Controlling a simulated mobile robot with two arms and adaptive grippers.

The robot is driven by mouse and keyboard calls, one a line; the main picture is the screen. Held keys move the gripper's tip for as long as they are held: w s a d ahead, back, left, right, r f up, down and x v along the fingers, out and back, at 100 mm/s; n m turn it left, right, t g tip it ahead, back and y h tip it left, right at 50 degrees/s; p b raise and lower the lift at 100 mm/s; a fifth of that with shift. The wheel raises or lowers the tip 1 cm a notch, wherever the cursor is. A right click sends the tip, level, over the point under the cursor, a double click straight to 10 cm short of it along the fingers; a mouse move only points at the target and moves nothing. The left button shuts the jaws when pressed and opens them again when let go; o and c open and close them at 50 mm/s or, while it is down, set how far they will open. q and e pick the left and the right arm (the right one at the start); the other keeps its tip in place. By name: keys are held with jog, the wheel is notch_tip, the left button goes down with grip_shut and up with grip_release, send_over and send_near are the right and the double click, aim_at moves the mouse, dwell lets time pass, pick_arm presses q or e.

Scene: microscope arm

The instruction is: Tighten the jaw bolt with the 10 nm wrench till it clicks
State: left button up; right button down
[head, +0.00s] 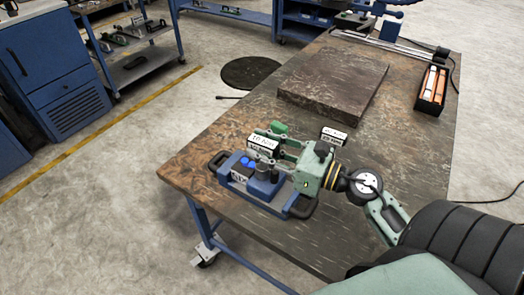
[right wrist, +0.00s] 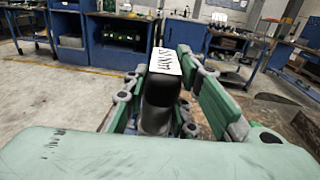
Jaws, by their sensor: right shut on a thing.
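My right gripper (head: 275,155) reaches in from the right over the blue holder. In the right wrist view the wrench's black end and white label (right wrist: 160,95) stand upright between the green fingers (right wrist: 155,110). The blue holder (head: 232,183), with dark handles at its ends, sits near the table's front left edge. Grey and blue parts show on it below the wrench. The jaw bolt and the wrench's lower tip cannot be made out. My left gripper is out of view.
A dark labelled block (head: 333,136) stands behind my right gripper. A dark stone slab (head: 335,82) lies farther back on the table (head: 210,140). A black bin with orange-and-white items (head: 431,88) is at the back right. The table's right front area is clear.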

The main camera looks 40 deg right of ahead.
jog(key=shift+r, duration=0.1)
jog(key=shift+r+p, duration=2.7)
jog(key=shift+r, duration=0.35)
jog(key=shift+f, duration=0.1)
